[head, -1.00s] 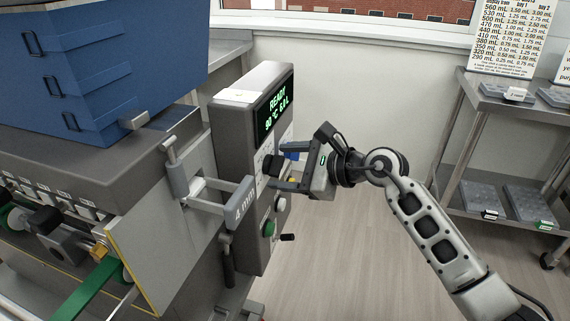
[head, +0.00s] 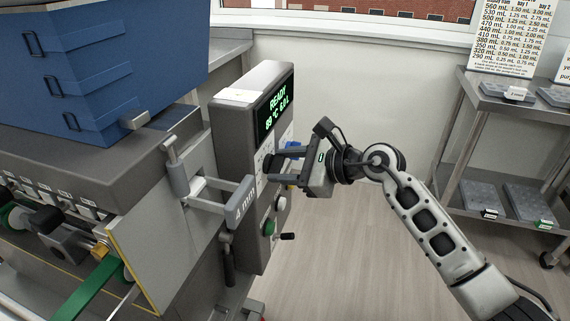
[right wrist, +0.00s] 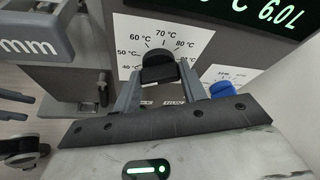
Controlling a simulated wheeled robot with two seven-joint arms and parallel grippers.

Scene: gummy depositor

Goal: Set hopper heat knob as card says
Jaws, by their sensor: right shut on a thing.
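My right gripper (right wrist: 160,88) is shut on the knob, one finger on each side. In the head view my right gripper (head: 284,168) reaches the control box (head: 252,120) from the right. The knob's pointer mark is not clear. The green display (head: 276,110) reads READY, about 89 °C and 6.0 L. A printed chart (head: 515,38) of mL values stands at the back right. My left gripper is out of view.
Below the knob are a green button (head: 269,228) and a small black lever (head: 287,237). A blue knob (right wrist: 222,89) is close right of my fingers. A grey handle marked 4 mm (head: 240,205) juts out at left. A steel shelf (head: 480,95) stands right; the floor between is clear.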

